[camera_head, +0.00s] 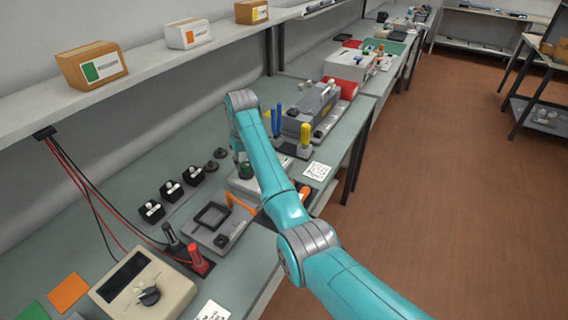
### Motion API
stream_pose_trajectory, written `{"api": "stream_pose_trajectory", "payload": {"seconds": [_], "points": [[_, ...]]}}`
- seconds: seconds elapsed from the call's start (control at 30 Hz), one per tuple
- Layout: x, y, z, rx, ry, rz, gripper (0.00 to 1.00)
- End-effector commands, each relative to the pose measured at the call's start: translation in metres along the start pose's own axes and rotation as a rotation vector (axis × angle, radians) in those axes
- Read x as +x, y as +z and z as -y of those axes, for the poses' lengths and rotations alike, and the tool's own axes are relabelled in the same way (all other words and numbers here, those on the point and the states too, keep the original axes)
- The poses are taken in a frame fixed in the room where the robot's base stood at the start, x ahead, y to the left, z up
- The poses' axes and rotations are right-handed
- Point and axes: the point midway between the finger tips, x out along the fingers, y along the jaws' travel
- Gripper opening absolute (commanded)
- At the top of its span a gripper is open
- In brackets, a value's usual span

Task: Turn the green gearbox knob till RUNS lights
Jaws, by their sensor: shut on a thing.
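The green knob (246,171) shows as a small dark green shape on a pale box (238,184) on the bench. The teal arm covers much of the box. My arm bends over at its grey joint, and my gripper (243,160) points down at the knob. The gripper is small and partly hidden by my own arm; it is shut on the knob. No RUNS label or lit lamp can be made out from here.
A grey unit with a dark square frame (212,215) and an orange lever stands nearer. Black blocks (171,189) lie to the left. A beige meter (143,287) stands in front. Blue and yellow-handled tools (305,138) stand behind. A shelf with boxes (92,66) runs above.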

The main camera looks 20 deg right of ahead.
Motion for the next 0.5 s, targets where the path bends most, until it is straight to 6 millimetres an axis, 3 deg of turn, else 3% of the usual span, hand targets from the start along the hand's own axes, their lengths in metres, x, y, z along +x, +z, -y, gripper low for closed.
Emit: {"api": "stream_pose_trajectory", "payload": {"seconds": [0.5], "points": [[0.0002,-0.0003,0.001,0.496,0.076,0.0,0.15]]}}
